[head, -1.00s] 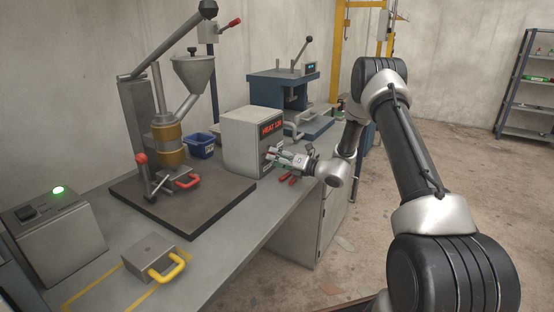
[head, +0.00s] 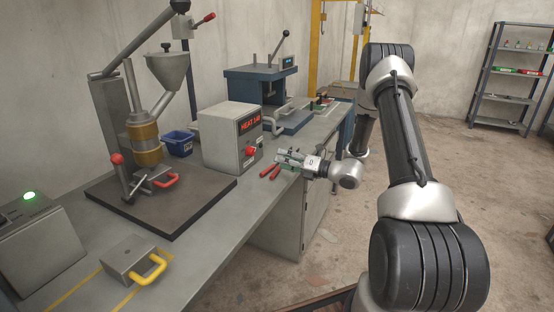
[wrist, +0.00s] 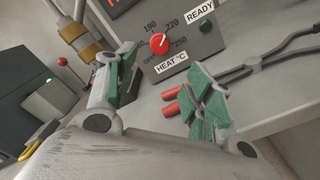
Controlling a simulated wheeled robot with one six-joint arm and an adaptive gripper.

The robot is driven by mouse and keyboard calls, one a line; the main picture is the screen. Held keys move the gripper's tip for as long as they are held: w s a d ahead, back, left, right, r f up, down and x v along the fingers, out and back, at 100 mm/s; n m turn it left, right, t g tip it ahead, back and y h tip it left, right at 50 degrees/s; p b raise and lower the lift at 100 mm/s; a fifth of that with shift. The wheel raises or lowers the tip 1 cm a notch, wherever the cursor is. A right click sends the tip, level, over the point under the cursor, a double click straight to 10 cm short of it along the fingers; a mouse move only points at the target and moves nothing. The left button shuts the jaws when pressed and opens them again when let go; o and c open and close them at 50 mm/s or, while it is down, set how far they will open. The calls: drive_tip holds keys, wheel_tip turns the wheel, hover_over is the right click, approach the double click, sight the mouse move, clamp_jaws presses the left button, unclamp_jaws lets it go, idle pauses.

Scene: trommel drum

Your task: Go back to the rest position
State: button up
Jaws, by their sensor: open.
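My gripper (head: 288,159) is open and empty, above the bench edge in front of the heat control box (head: 232,138). In the wrist view its green-padded fingers (wrist: 165,85) stand apart with nothing between them. The box's red knob (wrist: 159,43) and its dial show just beyond the fingers. Red-handled pliers (head: 270,172) lie on the bench under the gripper; their dark jaws also show in the wrist view (wrist: 262,66).
An injection press (head: 145,150) stands on a dark base plate. A block with a yellow handle (head: 133,261) sits at the front of the bench. A blue bin (head: 178,143) and a blue press (head: 255,88) stand farther back. Floor at right is open.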

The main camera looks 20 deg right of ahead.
idle(0.4)
drive_tip(key=s+a+r+n+g+h, duration=0.1)
drive_tip(key=s+a+r+n+g, duration=0.4)
drive_tip(key=s+r+n, duration=0.35)
drive_tip(key=s+a+r+n+g, duration=0.4)
drive_tip(key=s+r+n+g, duration=0.2)
drive_tip(key=s+n, duration=0.45)
drive_tip(key=s+d+r+n+t+h, duration=0.1)
drive_tip(key=s+d+r+n+h, duration=0.2)
drive_tip(key=s+d+n+h, duration=0.3)
drive_tip(key=s+d+r+n+t+h, duration=0.1)
drive_tip(key=s+d+r+n+h, duration=0.3)
drive_tip(key=s+d+n, duration=0.3)
drive_tip(key=s+n+h, duration=0.1)
drive_tip(key=s+n, duration=0.3)
drive_tip(key=s, duration=0.5)
drive_tip(key=shift+d+r+t+h, duration=0.25)
drive_tip(key=shift+d+t+h, duration=0.05)
drive_tip(key=shift+h, duration=0.1)
